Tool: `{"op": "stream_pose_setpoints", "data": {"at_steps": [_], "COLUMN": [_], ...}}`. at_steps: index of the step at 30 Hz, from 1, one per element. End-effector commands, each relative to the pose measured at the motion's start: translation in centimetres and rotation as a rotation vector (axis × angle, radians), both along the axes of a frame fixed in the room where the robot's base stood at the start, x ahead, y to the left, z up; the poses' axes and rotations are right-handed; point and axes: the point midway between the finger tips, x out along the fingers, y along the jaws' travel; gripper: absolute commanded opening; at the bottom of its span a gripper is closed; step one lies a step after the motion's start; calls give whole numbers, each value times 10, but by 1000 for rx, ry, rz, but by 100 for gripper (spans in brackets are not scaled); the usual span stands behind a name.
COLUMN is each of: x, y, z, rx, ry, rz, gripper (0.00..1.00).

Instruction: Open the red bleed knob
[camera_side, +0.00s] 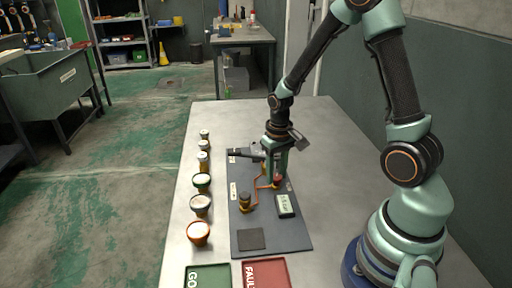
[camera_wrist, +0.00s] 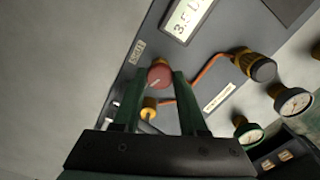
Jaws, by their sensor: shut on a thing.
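The red bleed knob (camera_wrist: 159,73) sits on the grey panel (camera_wrist: 110,100), with a pale mark on its top face. It also shows in the side view (camera_side: 277,182), small and partly hidden under my gripper. My gripper (camera_wrist: 160,84) comes down on it, with one dark green finger on each side, shut on the knob. In the side view, my gripper (camera_side: 277,178) points straight down at the panel (camera_side: 262,222). A brass fitting (camera_wrist: 149,107) shows between the fingers, below the knob.
A display (camera_wrist: 187,22) reads about 3.5. An orange pipe (camera_wrist: 207,70) runs to a brass valve (camera_wrist: 254,64). A green tray (camera_side: 208,277) and a red tray (camera_side: 266,274) lie in front.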

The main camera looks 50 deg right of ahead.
Motion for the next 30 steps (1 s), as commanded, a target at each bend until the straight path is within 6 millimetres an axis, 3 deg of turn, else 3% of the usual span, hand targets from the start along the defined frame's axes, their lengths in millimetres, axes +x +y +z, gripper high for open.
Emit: {"op": "stream_pose_setpoints", "data": {"at_steps": [15, 30], "x": [1, 1], "y": [0, 0], "z": [1, 1], "rx": [0, -1], "ry": [-1, -2], "rz": [309, 354], "gripper": [0, 0]}}
